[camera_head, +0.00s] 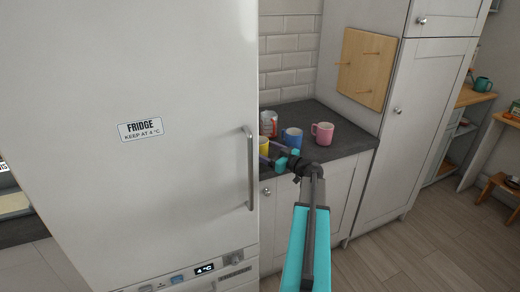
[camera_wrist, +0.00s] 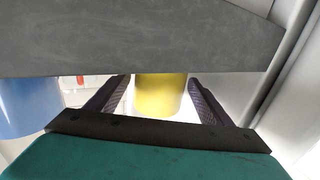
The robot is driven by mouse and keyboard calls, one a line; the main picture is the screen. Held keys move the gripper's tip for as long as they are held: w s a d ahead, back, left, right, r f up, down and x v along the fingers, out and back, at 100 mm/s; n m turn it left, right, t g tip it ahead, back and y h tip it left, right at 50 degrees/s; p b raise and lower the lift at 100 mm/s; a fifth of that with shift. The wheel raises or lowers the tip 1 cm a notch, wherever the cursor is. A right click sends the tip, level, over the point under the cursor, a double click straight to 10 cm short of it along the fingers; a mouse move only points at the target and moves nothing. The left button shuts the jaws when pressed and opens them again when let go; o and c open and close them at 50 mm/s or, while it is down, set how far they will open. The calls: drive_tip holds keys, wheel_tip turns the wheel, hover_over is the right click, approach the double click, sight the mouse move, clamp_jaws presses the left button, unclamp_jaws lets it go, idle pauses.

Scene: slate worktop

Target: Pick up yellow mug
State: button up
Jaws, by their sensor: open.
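The yellow mug (camera_head: 263,145) stands on the slate worktop (camera_head: 345,150), partly hidden by the fridge edge in the head view. In the wrist view the yellow mug (camera_wrist: 160,96) appears between the two dark fingers, with a gap on each side. My gripper (camera_head: 268,154) is open at the mug, and its fingers (camera_wrist: 157,82) point toward it. I cannot tell how far the mug reaches in between the fingers. The mug's handle is not visible.
A blue mug (camera_head: 292,138) stands just right of the yellow one and also shows in the wrist view (camera_wrist: 28,106). A pink mug (camera_head: 322,134) stands further right. A white and red container (camera_head: 268,122) is behind. The fridge (camera_head: 190,90) borders the worktop's left.

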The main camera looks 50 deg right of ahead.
sight(262, 142)
drive_tip(key=shift+c, duration=0.5)
drive_tip(key=c, duration=1.3)
drive_tip(key=shift+r, duration=0.4)
drive_tip(key=shift+r+b, duration=0.85)
drive_tip(key=shift+r, duration=0.45)
drive_tip(key=shift+s+r+b, duration=0.25)
drive_tip(key=shift+s+b, duration=0.45)
drive_tip(key=shift+s, duration=1.95)
drive_tip(key=shift+s+r+b, duration=0.3)
drive_tip(key=shift+s+b, duration=0.35)
drive_tip(key=shift+s, duration=2)
drive_tip(key=shift+s+r+b, duration=0.25)
drive_tip(key=shift+s+b, duration=0.45)
drive_tip(key=shift+s, duration=1.95)
